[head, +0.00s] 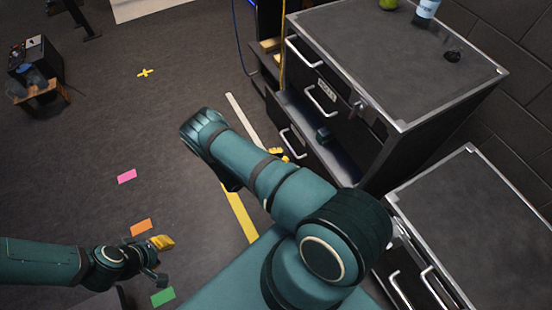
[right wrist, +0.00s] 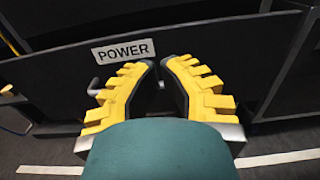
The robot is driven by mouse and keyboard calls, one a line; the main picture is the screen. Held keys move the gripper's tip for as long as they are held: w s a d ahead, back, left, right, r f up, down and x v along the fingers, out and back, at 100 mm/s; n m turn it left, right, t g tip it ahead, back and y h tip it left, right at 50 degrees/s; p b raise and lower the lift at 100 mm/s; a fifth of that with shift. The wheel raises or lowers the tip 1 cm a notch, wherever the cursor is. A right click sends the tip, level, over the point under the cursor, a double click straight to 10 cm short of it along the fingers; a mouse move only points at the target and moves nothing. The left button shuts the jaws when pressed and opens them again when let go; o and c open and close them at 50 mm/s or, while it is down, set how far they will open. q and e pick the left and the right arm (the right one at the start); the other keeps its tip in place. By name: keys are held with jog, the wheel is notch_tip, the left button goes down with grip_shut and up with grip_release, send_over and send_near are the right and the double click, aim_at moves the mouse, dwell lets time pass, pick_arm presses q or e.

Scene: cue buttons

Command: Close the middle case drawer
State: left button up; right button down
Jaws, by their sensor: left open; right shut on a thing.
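The dark case (head: 420,62) with metal edging stands at upper right in the head view. Its lowest visible drawer (head: 345,160) is pulled out, with a dark object inside. Two drawer fronts above it, with silver handles, look shut. My right gripper (head: 279,154) is at the pulled-out drawer's handle (head: 292,142), shut on it. In the right wrist view its yellow fingers (right wrist: 161,75) are close together below a "POWER" label (right wrist: 123,51) and hide most of the handle. My left gripper (head: 158,258) is open and empty above the floor at lower left.
A second metal-edged case (head: 480,215) with handles stands at lower right. A green fruit (head: 389,4) and a bottle (head: 427,10) stand on the first case.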

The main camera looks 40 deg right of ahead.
aim_at(307, 145)
pick_arm(q)
jog(key=shift+f, duration=0.15)
pick_arm(e)
jog(key=x, duration=0.8)
jog(key=shift+s+d, duration=0.1)
jog(key=shift+d, duration=0.25)
